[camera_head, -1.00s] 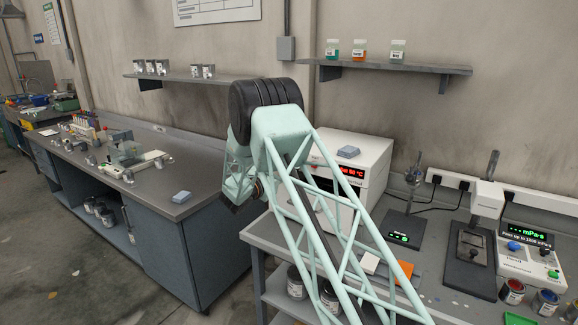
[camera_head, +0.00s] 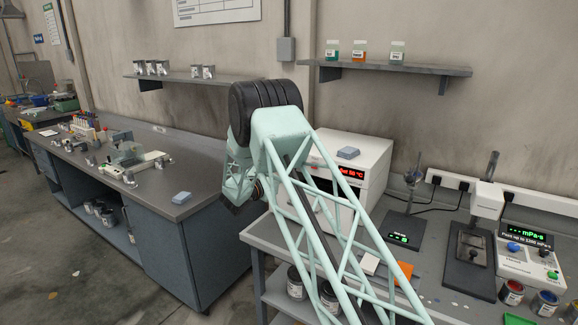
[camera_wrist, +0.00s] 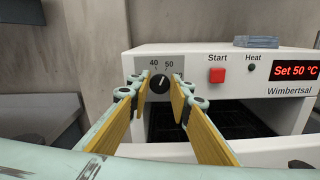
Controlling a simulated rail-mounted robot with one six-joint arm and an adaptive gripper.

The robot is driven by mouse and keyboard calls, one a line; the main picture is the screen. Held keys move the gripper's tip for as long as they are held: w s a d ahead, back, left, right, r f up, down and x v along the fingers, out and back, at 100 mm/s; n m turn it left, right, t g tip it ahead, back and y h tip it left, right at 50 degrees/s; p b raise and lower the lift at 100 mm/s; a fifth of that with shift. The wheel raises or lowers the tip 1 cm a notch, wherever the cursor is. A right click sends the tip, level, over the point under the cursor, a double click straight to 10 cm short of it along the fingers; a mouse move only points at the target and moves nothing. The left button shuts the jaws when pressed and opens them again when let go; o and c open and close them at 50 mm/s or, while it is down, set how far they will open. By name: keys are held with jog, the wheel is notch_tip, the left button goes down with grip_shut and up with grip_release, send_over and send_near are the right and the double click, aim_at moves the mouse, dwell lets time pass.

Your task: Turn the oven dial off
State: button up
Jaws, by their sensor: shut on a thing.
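The oven (camera_head: 352,160) is a white box on the right bench, partly hidden behind my arm in the head view. In the wrist view, the oven (camera_wrist: 215,60) shows a round black dial (camera_wrist: 160,84) with a white pointer mark, below the numbers 40 and 50. The pointer stands near upright, tilted slightly right. My gripper (camera_wrist: 161,86) has one finger at each side of the dial and is shut on it. The red display (camera_wrist: 296,70) reads "Set 50 °C". My gripper's fingers are hidden in the head view.
A red Start button (camera_wrist: 217,75) and a small dark Heat lamp (camera_wrist: 251,68) are right of the dial. A blue-grey item (camera_head: 348,152) lies on the oven top. Instruments and paint cans (camera_head: 511,293) stand farther right on the bench. A second bench (camera_head: 150,175) is at left.

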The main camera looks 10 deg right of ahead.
jog(key=n+p, duration=0.3)
jog(key=n, duration=0.3)
jog(key=shift+n, duration=0.3)
jog(key=shift+c, duration=0.2)
jog(key=n+p, duration=0.3)
jog(key=n, duration=0.2)
jog(key=shift+w+a+n, duration=0.1)
jog(key=shift+n, duration=0.3)
jog(key=shift+f, duration=0.1)
jog(key=o, duration=0.8)
jog(key=shift+o, duration=0.2)
jog(key=shift+f+m+b, duration=0.1)
jog(key=shift+m+b, duration=0.25)
jog(key=shift+m, duration=0.15)
